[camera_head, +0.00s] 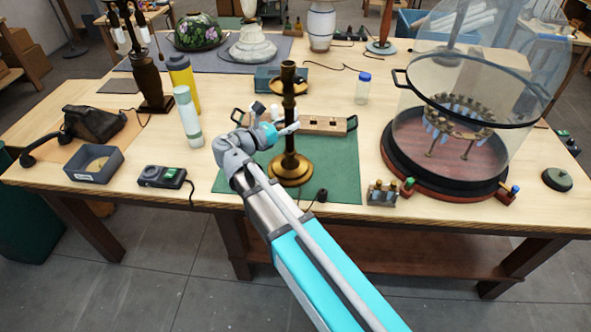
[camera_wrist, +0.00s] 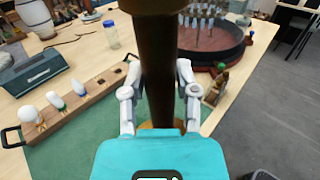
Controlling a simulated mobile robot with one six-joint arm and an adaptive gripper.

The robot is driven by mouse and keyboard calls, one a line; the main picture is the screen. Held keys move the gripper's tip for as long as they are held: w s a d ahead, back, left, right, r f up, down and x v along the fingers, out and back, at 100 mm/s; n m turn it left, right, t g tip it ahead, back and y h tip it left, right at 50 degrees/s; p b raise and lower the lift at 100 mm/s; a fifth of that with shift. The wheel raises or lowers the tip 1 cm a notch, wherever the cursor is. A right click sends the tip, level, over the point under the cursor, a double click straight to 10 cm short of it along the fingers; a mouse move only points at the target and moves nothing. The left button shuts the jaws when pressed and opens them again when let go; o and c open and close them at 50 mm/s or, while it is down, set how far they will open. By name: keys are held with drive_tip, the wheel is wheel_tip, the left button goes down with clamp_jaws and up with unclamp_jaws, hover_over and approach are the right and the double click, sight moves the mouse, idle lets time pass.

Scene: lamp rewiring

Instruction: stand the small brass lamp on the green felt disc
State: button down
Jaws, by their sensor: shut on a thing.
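The small brass lamp (camera_head: 291,167) stands upright, its round base on the green felt (camera_head: 340,168). The felt looks like a rectangular mat rather than a disc. My gripper (camera_head: 293,128) reaches the lamp's stem from the left and is shut on it. In the wrist view the dark stem (camera_wrist: 158,70) rises between the two fingers of my gripper (camera_wrist: 158,92), and my gripper's body hides most of the base. I cannot tell whether the base presses on the felt or hovers just above it.
A wooden bulb tray (camera_head: 325,125) stands right behind the lamp. A glass dome over a chandelier (camera_head: 450,125) stands to the right, with a small fitting block (camera_head: 382,195) before it. A white-green bottle (camera_head: 188,118) and a meter (camera_head: 162,177) are at left. Bare tabletop lies front left.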

drive_tip(key=shift+s+a+r, duration=0.1)
drive_tip(key=shift+s+a, duration=0.2)
drive_tip(key=shift+a, duration=0.6)
drive_tip(key=w+d+f+b, duration=0.2)
drive_tip(key=w+f+b, duration=0.7)
drive_tip(key=w, duration=0.4)
drive_tip(key=shift+w+f, duration=0.1)
idle(0.4)
drive_tip(key=shift+w+f+b, duration=0.2)
drive_tip(key=shift+f+b, duration=0.8)
drive_tip(key=shift+w+f+b, duration=0.15)
drive_tip(key=shift+f+b, duration=0.8)
drive_tip(key=shift+b, duration=0.05)
